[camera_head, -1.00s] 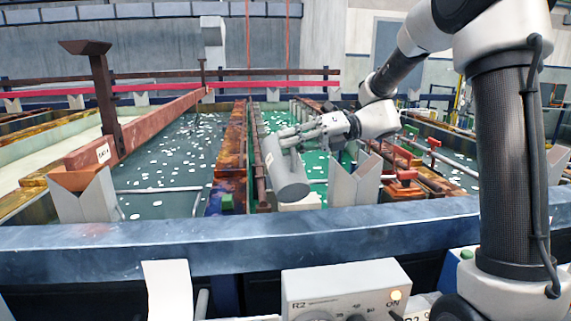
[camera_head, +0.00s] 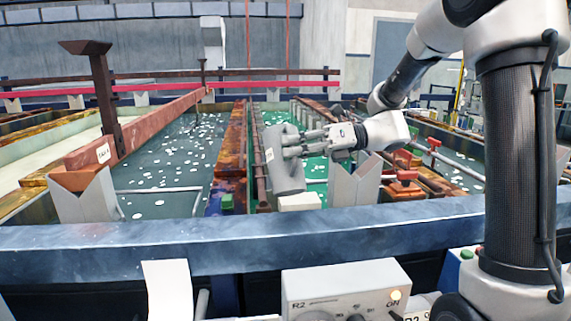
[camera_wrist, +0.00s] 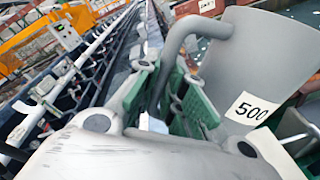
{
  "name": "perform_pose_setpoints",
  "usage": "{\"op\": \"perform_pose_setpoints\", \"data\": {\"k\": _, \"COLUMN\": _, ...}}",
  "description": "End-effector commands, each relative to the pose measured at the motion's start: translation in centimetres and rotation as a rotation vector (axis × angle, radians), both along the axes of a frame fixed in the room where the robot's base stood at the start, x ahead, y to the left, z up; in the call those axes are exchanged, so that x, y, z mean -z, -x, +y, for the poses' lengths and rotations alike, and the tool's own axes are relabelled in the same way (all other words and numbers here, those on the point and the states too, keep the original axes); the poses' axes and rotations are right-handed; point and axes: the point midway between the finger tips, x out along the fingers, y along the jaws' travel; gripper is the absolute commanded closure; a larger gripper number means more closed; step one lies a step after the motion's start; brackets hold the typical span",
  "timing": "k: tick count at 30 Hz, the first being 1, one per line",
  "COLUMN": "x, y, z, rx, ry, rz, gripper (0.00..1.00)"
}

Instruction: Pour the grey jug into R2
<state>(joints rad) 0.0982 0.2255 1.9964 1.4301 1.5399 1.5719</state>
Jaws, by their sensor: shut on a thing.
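The grey jug (camera_head: 287,176) hangs in the air over the narrow tank with green liquid (camera_head: 316,168), near its front end, and looks tilted. My gripper (camera_head: 296,146) reaches in from the right and is shut on the jug's handle. In the wrist view the jug (camera_wrist: 262,58) shows a white label reading 500, and its looped handle (camera_wrist: 180,42) runs between my green-padded fingers (camera_wrist: 172,100). The jug's contents and any stream from it cannot be seen. A control box marked R2 (camera_head: 345,287) stands in front, roughly in line with the green tank.
A thick blue-grey rail (camera_head: 240,236) crosses in front of the tanks. A pale V-shaped support (camera_head: 355,182) stands right of the jug. A brown post and beam (camera_head: 105,100) stand at left. A wide dark tank with white floating pieces (camera_head: 175,150) lies left of the green tank.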

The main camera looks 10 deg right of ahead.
Motion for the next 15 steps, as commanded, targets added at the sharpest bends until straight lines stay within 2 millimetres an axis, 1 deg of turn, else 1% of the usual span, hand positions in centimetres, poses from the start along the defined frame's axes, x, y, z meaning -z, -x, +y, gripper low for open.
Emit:
{"op": "perform_pose_setpoints", "data": {"k": 9, "x": 0.1, "y": 0.0, "z": 0.0, "rx": -0.001, "ry": -0.002, "rz": -0.017, "gripper": 1.0}}
{"op": "perform_pose_setpoints", "data": {"k": 15, "x": 1.1, "y": 0.0, "z": 0.0, "rx": -0.001, "ry": -0.017, "rz": -0.137, "gripper": 1.0}}
